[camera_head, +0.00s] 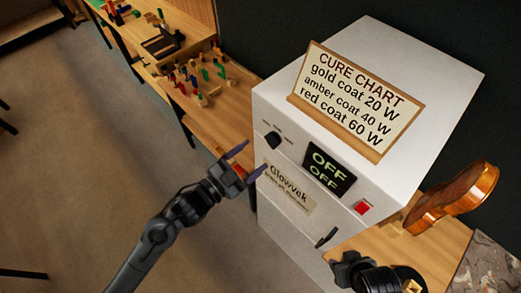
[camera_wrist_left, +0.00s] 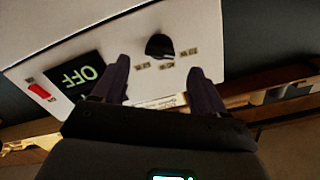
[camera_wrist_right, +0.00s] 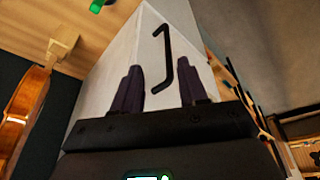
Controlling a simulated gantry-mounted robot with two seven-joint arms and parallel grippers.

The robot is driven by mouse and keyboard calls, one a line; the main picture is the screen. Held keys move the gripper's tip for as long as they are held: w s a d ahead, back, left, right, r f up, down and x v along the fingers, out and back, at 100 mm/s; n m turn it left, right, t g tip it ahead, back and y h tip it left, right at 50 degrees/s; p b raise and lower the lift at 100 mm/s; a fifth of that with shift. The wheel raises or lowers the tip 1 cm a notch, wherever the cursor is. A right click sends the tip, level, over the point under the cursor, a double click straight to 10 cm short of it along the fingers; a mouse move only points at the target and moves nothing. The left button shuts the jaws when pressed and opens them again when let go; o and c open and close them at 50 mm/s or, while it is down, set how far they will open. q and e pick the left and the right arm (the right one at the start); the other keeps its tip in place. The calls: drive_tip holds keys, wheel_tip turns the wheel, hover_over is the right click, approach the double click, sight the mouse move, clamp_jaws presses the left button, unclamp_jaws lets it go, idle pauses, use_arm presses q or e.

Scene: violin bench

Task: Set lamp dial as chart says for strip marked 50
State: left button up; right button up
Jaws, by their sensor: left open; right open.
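The black lamp dial (camera_head: 272,140) is on the front of a white lamp box, with small marks beside it too small to read. My open left gripper (camera_head: 251,160) is in front of and just below the dial. In the left wrist view the dial (camera_wrist_left: 159,46) shows beyond and between the spread fingers, apart from them. The cure chart (camera_head: 345,100) on top reads gold coat 20 W, amber coat 40 W, red coat 60 W. The display (camera_head: 328,170) reads OFF twice. My right gripper (camera_wrist_right: 159,72) is open and empty before the black handle (camera_wrist_right: 162,50). I see no strip marked 50.
A red switch (camera_head: 362,208) is right of the display. A Glowvak label (camera_head: 290,188) is below the dial. A violin (camera_head: 457,196) stands at the right over a wooden bench. Another bench (camera_head: 220,122) with small coloured pieces is at the left.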

use_arm(q)
drive_tip(key=shift+b+v, duration=0.45)
drive_tip(key=shift+v, duration=2.05)
